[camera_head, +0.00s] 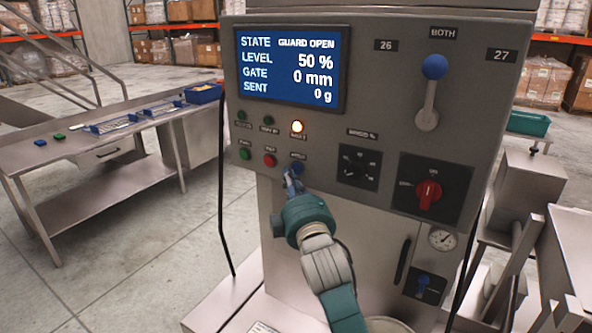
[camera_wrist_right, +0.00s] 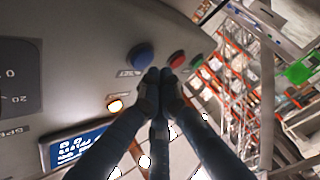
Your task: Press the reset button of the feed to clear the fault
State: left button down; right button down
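The blue reset button (camera_head: 298,167) is at the right end of the lower button row on the grey control panel (camera_head: 350,60). It also shows in the right wrist view (camera_wrist_right: 140,57), with its label beside it. My right gripper (camera_head: 289,178) is shut and empty, its fingertips just below the button. In the right wrist view the closed fingertips (camera_wrist_right: 158,76) are close beside it; I cannot tell whether they touch. The screen (camera_head: 290,68) reads GUARD OPEN, level 50 %, gate 0 mm, sent 0 g. An amber lamp (camera_head: 297,127) glows above the button. My left gripper is out of view.
A red button (camera_head: 269,160) and a green button (camera_head: 245,154) are left of the reset button. A dial (camera_head: 358,168), a red rotary switch (camera_head: 428,193) and a blue-knobbed lever (camera_head: 432,90) are to the right. A metal table (camera_head: 75,165) stands at left.

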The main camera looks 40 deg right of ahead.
dwell(0.8)
jog(key=shift+w+d+p, duration=0.15)
jog(key=shift+d+p, duration=0.15)
jog(key=shift+d, duration=0.1)
jog(key=shift+w+d, duration=0.15)
jog(key=shift+d, duration=0.2)
dwell(0.5)
dwell(0.4)
jog(key=shift+s+a+p, duration=0.35)
jog(key=shift+a, duration=0.4)
jog(key=shift+s+a, duration=0.3)
jog(key=shift+a, duration=0.45)
jog(key=shift+s+a, duration=0.35)
jog(key=shift+a, duration=0.45)
jog(key=shift+s+a, duration=0.3)
jog(key=shift+a, duration=0.45)
